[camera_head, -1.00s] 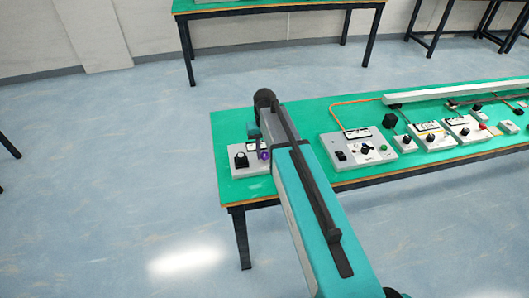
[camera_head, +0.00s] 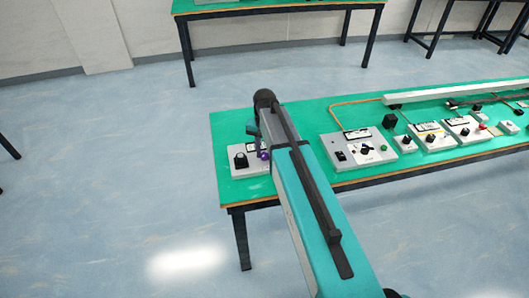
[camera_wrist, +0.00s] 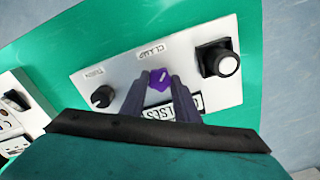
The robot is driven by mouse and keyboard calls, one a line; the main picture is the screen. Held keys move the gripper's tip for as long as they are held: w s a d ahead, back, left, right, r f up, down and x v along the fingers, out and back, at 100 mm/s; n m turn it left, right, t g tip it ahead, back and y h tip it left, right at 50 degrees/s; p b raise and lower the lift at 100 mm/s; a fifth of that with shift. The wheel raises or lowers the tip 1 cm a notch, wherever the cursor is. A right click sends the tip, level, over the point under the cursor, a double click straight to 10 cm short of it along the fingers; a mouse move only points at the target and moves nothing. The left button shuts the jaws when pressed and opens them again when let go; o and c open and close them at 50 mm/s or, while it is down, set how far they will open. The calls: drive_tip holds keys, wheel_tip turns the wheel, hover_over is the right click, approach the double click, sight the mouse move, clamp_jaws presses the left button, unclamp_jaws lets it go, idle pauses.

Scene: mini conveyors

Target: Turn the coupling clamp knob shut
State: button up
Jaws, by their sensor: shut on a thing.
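The purple clamp knob (camera_wrist: 159,79) with a pale pointer mark sits on a light grey panel (camera_wrist: 215,95) below the printed word CLAMP. In the wrist view my gripper (camera_wrist: 159,84) has one finger on each side of the knob and is shut on it. In the head view the knob shows as a small purple spot (camera_head: 264,155) on the panel (camera_head: 238,173) at the table's left end, under the end of my arm. The fingers are hard to make out there.
The same panel carries a large black knob (camera_wrist: 219,60) and a smaller black knob (camera_wrist: 103,97). Further panels (camera_head: 357,150) stand to the right on the green table (camera_head: 310,108). A long pale rail (camera_head: 450,92) runs behind them.

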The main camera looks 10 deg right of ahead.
sight(264, 155)
drive_tip(key=shift+s+a, duration=0.1)
drive_tip(key=o, duration=1)
drive_tip(key=shift+o, duration=0.2)
drive_tip(key=shift+r, duration=0.15)
wheel_tip(264, 155, up, 14)
drive_tip(key=b, duration=0.2)
drive_tip(key=shift+f+b, duration=0.25)
drive_tip(key=shift+b, duration=0.05)
